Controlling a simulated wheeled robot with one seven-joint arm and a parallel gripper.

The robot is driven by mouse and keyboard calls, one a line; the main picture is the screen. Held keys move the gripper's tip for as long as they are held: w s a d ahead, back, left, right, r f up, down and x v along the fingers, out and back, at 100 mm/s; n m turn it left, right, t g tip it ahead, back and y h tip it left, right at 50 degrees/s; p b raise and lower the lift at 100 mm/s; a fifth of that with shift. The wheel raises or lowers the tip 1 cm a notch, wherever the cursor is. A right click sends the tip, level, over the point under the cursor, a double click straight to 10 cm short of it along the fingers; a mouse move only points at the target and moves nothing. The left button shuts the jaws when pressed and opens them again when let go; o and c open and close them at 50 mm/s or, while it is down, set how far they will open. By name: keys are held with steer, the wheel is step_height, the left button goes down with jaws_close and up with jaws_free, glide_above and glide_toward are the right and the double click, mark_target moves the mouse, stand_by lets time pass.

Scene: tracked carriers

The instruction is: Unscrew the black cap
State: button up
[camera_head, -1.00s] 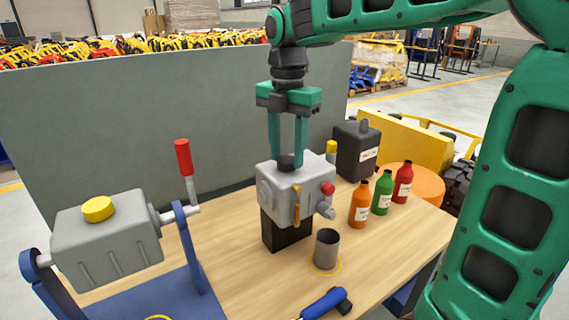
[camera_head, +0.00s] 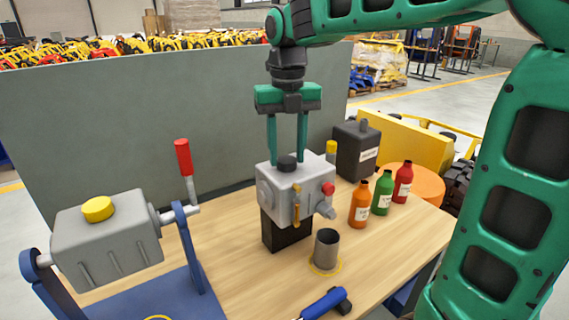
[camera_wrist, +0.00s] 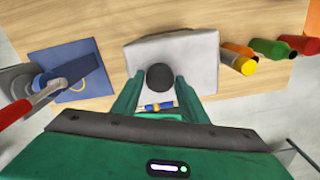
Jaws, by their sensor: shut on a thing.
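The black cap (camera_head: 287,163) sits on top of the grey metal housing (camera_head: 308,184), which stands on a black block on the wooden table. My gripper (camera_head: 287,158) points straight down over it, with one green finger on each side of the cap. In the wrist view the round black cap (camera_wrist: 160,77) lies between the fingertips, over the pale top of the housing (camera_wrist: 200,55). The jaws are shut on the cap. The cap appears to be still on the housing; its threads are hidden.
Orange (camera_head: 360,205), green (camera_head: 382,194) and red (camera_head: 403,184) bottles stand right of the housing, with a dark canister (camera_head: 356,150) behind. A grey cup (camera_head: 326,250) stands in front. A grey tank (camera_head: 105,245) on a blue stand is at left, with a red-handled lever (camera_head: 184,160).

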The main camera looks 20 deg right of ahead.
steer(key=o, duration=0.8)
